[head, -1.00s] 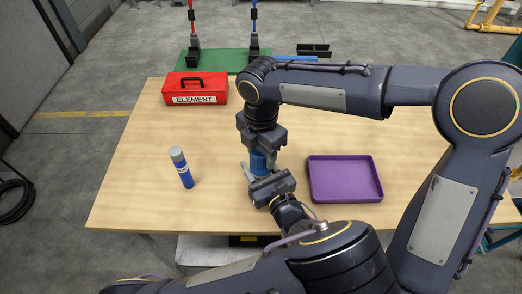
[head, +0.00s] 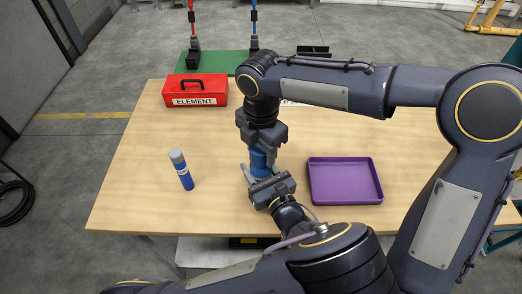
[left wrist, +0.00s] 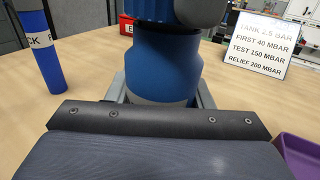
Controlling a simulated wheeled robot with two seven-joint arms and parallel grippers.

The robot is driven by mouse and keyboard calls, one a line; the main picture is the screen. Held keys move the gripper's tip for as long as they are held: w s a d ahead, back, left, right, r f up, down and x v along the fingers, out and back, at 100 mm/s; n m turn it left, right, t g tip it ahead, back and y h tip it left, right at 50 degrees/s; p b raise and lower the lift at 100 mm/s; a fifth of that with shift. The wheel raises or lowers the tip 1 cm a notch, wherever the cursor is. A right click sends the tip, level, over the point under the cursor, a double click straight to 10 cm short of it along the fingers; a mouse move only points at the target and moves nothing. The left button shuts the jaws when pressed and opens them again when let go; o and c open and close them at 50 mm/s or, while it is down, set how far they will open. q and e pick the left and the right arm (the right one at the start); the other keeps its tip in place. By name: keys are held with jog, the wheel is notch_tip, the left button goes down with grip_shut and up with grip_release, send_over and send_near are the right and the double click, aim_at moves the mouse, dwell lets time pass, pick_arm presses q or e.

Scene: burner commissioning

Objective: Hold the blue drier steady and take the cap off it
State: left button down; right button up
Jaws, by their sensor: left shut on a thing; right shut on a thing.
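The blue drier (head: 260,163) stands upright near the middle of the table, a thick blue cylinder with a grey lower band in the left wrist view (left wrist: 163,70). My left gripper (head: 258,178) is shut on its lower part from the near side. My right gripper (head: 262,146) points down from above and is shut around the drier's top. The cap is mostly hidden by the right jaws. A dark ring shows near the top of the drier in the left wrist view; I cannot tell whether the cap is apart from the body.
A slim blue bottle with a grey top (head: 182,171) stands at left. A purple tray (head: 345,199) lies at right. A red ELEMENT box (head: 195,90) is at the back left. A white pressure sign (left wrist: 250,40) stands behind the drier. The front left table is clear.

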aim_at(261, 147)
jog(key=shift+r, duration=0.35)
jog(key=shift+r, duration=2)
pick_arm(q)
jog(key=c, duration=0.6)
grip_release()
jog(key=shift+s, duration=0.1)
